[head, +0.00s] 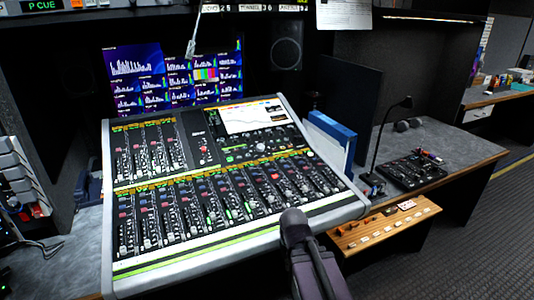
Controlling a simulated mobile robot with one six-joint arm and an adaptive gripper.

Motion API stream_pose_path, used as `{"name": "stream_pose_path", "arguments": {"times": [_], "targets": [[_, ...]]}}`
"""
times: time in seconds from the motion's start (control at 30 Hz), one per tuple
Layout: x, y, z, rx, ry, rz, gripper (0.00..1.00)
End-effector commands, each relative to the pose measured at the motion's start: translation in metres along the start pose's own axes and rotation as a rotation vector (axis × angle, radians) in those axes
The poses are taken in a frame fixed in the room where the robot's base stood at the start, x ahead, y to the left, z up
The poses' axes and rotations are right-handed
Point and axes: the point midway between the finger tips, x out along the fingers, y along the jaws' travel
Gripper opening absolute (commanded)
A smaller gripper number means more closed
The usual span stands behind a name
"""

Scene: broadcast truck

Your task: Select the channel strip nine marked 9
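The mixing console (245,238) fills the middle of the head view, tilted towards me, with a pale frame. A lower bank of channel strips (190,210) runs across its front, each with coloured buttons and a fader. A shorter upper bank (145,150) sits at the back left. The strip markings are too small to read, so I cannot tell which strip is marked 9. The dark rounded end of my arm, with my gripper (294,220), shows at the console's front edge, right of centre. It hides part of that edge. I cannot make out separate fingers or anything held.
Screens with graphs (170,78) stand behind the console. A blue-and-white binder (330,142) stands at its right. A wooden panel with knobs (385,226) juts out at the front right. A black control box (411,172) and a thin lamp (384,130) are on the right desk.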

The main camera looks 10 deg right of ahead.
Motion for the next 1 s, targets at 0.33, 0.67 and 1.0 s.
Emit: {"name": "stream_pose_path", "arguments": {"times": [0.33,0.67,1.0], "targets": [[-0.080,0.000,0.000,0.000,0.000,0.000,0.00],[-0.144,0.000,0.000,0.000,0.000,0.000,0.00],[-0.210,0.000,0.000,0.000,0.000,0.000,0.00]]}}
